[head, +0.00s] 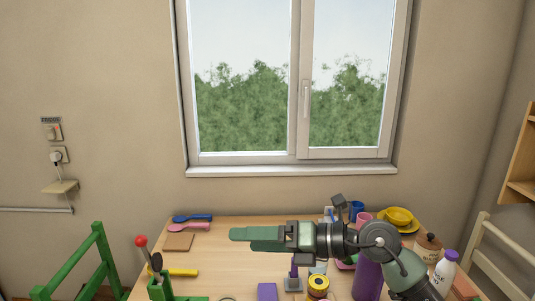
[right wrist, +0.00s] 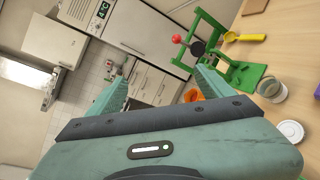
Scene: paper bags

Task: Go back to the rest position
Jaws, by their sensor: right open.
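My right gripper (head: 238,238) reaches in from the lower right in the head view, held level over the wooden table (head: 225,256) and pointing left. Its green fingers overlap in that view. In the right wrist view the two fingers (right wrist: 160,82) stand wide apart with nothing between them, so it is open and empty. My left gripper shows in neither view. No paper bag can be made out.
A green stand with a red knob (head: 160,285) is at the table's left front. A purple bottle (head: 367,281), yellow roll (head: 318,287) and white bottle (head: 445,270) stand near my right arm. Spoons (head: 192,218) lie at back left. A green chair (head: 82,274) is left.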

